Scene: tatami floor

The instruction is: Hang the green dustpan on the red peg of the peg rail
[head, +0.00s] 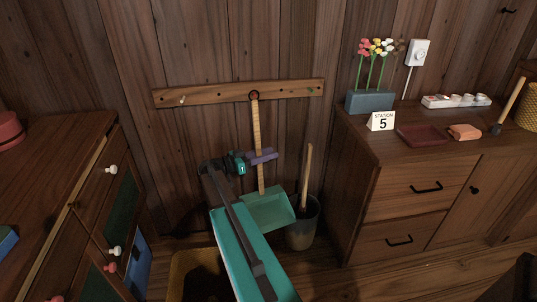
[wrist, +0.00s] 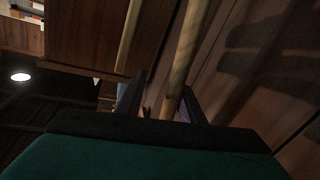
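The green dustpan (head: 268,211) hangs upright against the wall, its long wooden handle (head: 257,125) rising to the peg rail (head: 215,94). A dark ring at the handle's top sits at the red peg (head: 254,95), which shows inside the ring; the exact contact is too small to tell. My gripper (head: 263,157) is at the handle's middle, below the rail. In the wrist view, the handle (wrist: 184,60) passes between the two dark fingers (wrist: 163,103), nearer the right one. A gap shows beside the handle, so the fingers look open around it.
A bucket (head: 301,238) with a wooden stick stands right of the dustpan. The right cabinet (head: 420,190) holds a flower planter (head: 370,101) and a station sign (head: 381,121). A drawer cabinet (head: 60,190) stands left. A yellowish bin (head: 180,270) is on the floor near my arm.

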